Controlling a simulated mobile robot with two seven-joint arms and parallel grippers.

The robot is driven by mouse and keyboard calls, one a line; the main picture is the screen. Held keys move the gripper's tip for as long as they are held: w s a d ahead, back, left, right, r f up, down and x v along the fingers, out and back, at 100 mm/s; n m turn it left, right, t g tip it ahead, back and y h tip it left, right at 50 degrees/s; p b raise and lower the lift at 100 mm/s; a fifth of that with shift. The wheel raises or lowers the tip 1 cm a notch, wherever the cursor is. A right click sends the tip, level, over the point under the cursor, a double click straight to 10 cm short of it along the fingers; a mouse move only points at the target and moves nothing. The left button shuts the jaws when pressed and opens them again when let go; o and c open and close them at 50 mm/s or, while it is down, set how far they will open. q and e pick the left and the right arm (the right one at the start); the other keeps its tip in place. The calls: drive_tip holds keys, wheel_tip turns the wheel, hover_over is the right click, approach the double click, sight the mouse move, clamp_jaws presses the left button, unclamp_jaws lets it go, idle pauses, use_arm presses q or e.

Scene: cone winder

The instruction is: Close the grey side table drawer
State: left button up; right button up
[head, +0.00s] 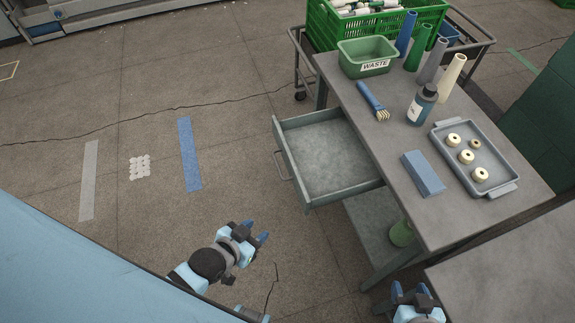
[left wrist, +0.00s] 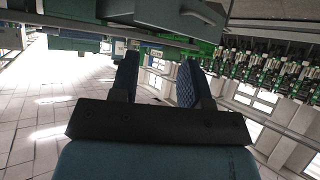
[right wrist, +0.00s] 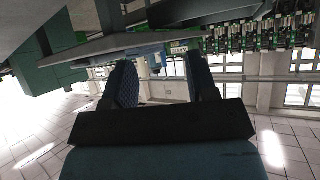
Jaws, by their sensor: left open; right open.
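The grey side table (head: 440,218) stands at the right in the head view. Its drawer (head: 330,160) is pulled out to the left and looks empty. The drawer handle (head: 281,165) is on its left-facing front. In the left wrist view the drawer front with its handle (left wrist: 199,14) seems to show at the top. My left gripper (head: 256,232) is open and empty, below and left of the drawer, apart from it. My right gripper (head: 410,292) is open and empty at the bottom edge, by the near side of the table.
On the table are a green waste bin (head: 367,57), a brush (head: 372,100), a bottle (head: 421,105), a blue block (head: 423,173), a tray (head: 505,187) with rings and several cones. A cart with a green crate (head: 375,28) stands behind.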

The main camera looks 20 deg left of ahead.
use_arm(q)
drive_tip(key=shift+f, duration=0.1)
drive_tip(key=c, duration=0.3)
drive_tip(key=shift+m+t, duration=0.8)
drive_tip(key=shift+t, duration=0.1)
drive_tip(key=w+a+f+b, duration=0.1)
drive_tip(key=b, duration=0.1)
drive_tip(key=w+a+f+b, duration=0.2)
drive_tip(key=shift+w, duration=0.25)
clamp_jaws()
drive_tip(key=w+a+f+m+h+b, duration=0.6)
drive_tip(key=w+a+m+b, duration=0.15)
drive_tip(key=m+b, duration=0.35)
drive_tip(key=w+a+f+m+h+b, duration=0.6)
drive_tip(key=a+m+b, duration=0.2)
drive_tip(key=m, duration=0.4)
drive_tip(key=r+x, duration=0.1)
drive_tip(key=x, duration=1.3)
use_arm(e)
wheel_tip(320, 180, down, 16)
drive_tip(key=w+a, duration=0.1)
drive_tip(key=shift+a+f, duration=0.25)
